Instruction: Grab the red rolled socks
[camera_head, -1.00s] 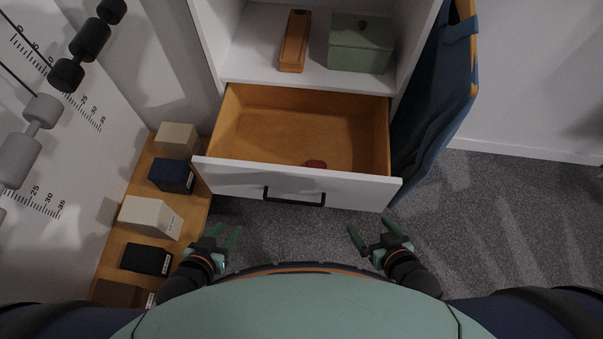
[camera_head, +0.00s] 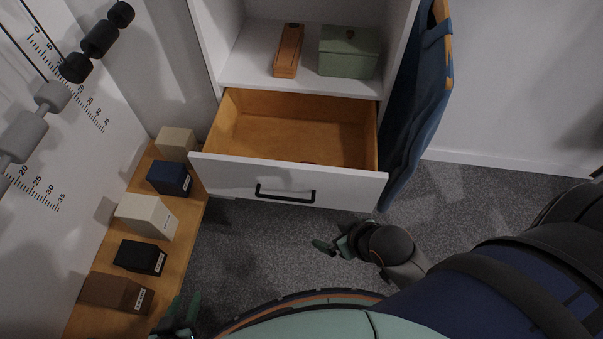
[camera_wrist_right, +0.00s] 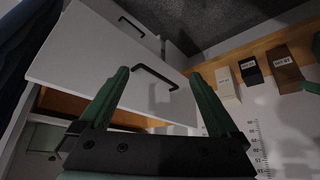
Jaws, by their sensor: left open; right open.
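The red rolled socks cannot be made out clearly now. Only a small dark sliver shows just behind the drawer's front panel in the head view, and I cannot tell if it is the socks. The open drawer (camera_head: 300,135) has a wooden inside and a white front with a black handle (camera_head: 285,195). My right gripper (camera_head: 330,244) is open and empty, in front of the drawer and below its handle in the picture. In the right wrist view its open fingers (camera_wrist_right: 160,78) point toward the white drawer front. My left gripper (camera_head: 180,318) is open at the lower left, partly cut off.
A shelf above the drawer holds an orange case (camera_head: 288,52) and a green lidded box (camera_head: 349,52). A blue cloth (camera_head: 415,110) hangs to the right. Several small boxes, one navy (camera_head: 169,178), stand on a wooden ledge at left. Grey carpet is clear before the drawer.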

